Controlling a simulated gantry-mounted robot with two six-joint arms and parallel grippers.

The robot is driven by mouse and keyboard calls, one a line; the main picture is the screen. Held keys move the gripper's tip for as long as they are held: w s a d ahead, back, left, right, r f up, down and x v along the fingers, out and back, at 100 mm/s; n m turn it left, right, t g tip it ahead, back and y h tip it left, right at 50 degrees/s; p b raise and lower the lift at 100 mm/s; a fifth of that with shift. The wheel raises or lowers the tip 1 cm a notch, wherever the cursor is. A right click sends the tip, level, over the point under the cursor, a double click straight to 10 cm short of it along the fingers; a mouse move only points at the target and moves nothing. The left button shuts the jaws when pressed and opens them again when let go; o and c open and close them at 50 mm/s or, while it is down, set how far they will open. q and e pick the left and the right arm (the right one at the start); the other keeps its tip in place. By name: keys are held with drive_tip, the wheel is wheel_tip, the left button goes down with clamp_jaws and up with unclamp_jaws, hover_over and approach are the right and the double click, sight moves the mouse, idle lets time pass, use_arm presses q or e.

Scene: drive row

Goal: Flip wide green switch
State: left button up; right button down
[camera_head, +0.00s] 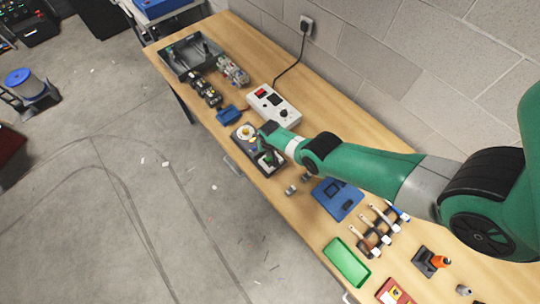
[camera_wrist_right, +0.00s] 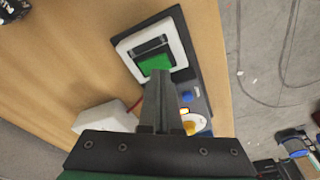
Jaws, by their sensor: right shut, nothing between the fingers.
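The wide green switch (camera_wrist_right: 156,64) sits in a white square frame (camera_wrist_right: 179,44) on a dark panel (camera_wrist_right: 205,62). Its green half faces my fingers; its other half looks dark. The panel also shows in the head view (camera_head: 237,133), partly hidden under my right arm. My right gripper (camera_wrist_right: 161,74) is shut and empty. Its fingertips overlap the near edge of the green part in the right wrist view; I cannot tell whether they touch it. In the head view the right gripper (camera_head: 266,157) is over the panel. My left gripper is not in view.
The panel also carries a yellow knob (camera_wrist_right: 190,127) and a blue button. A white power box (camera_head: 273,103) with a cable stands behind it.

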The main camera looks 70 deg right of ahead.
sight(269, 159)
drive_tip(key=shift+f+b, duration=0.95)
idle(0.3)
wheel_tip(269, 159, up, 7)
drive_tip(key=p, duration=0.7)
drive_tip(key=shift+r, duration=0.1)
idle(0.4)
